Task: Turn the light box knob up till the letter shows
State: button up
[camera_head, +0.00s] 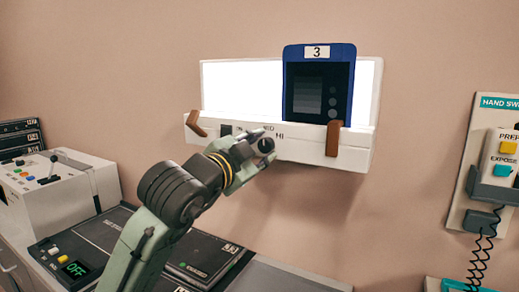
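The light box (224,88) is mounted on the wall, with its panel glowing white. A blue-framed dark film (345,58) marked 3 stands in front of the panel. It shows a grey stepped patch and faint round spots, and I make out no letter. A dark round knob (266,145) sits on the light box's front ledge, left of the "HI" mark. My gripper (263,147) is at the knob, with fingers above and below it. Whether they press on the knob is too small to tell. My gripper covers part of the ledge's scale.
Two brown clips (333,138) (195,124) stick out from the ledge. A control console (75,262) with a green "OFF" display lies below my arm, and a white control box (60,195) stands at left. A hand switch panel (490,150) with a coiled cord hangs at right.

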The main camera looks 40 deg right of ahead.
jog(key=shift+o, duration=1.2)
jog(key=v, duration=1.2)
jog(key=shift+f, duration=0.1)
